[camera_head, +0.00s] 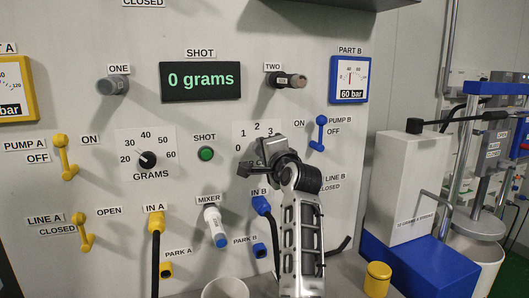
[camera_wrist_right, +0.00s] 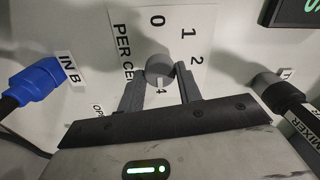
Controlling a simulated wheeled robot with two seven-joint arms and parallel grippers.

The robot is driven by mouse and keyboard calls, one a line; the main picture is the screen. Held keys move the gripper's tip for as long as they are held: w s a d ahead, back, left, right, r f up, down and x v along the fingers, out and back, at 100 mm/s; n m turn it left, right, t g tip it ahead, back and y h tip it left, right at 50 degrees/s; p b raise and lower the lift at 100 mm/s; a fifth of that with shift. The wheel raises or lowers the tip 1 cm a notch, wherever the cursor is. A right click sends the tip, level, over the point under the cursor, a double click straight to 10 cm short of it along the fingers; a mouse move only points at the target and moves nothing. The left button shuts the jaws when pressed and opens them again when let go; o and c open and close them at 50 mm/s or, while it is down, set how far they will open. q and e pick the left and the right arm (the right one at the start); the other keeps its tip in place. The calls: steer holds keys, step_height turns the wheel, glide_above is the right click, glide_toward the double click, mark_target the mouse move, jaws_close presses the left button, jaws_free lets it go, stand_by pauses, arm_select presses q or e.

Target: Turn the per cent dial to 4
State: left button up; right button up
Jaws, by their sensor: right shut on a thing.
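The per cent dial (camera_wrist_right: 160,68) is a grey round knob on a white scale plate (camera_head: 239,136). In the right wrist view I read 0, 1 and 2 around it, and a 4 (camera_wrist_right: 159,90) just beside the knob, between the fingers. The 3 shows in the head view. My right gripper (camera_wrist_right: 160,82) is shut on the dial, one finger on each side. In the head view my right gripper (camera_head: 264,160) covers the knob and part of its scale. The dial's pointer mark cannot be made out. My left gripper is not in view.
Left of the dial are the green SHOT button (camera_head: 206,153) and the grams dial (camera_head: 147,159). The blue pump B lever (camera_head: 320,133) stands close to the right. Blue IN B connector (camera_head: 261,205) and the mixer nozzle (camera_head: 216,227) are below. The shot display (camera_head: 200,80) reads 0 grams.

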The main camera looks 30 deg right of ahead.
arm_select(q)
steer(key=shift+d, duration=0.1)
arm_select(e)
steer(key=o, duration=1)
steer(key=shift+s, duration=0.1)
arm_select(q)
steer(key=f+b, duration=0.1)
steer(key=b, duration=0.1)
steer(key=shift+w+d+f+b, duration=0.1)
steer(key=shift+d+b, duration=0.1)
steer(key=shift+b, duration=0.15)
arm_select(e)
steer(key=v, duration=1.5)
steer(key=shift+s+a, duration=0.2)
steer(key=shift+s, duration=0.2)
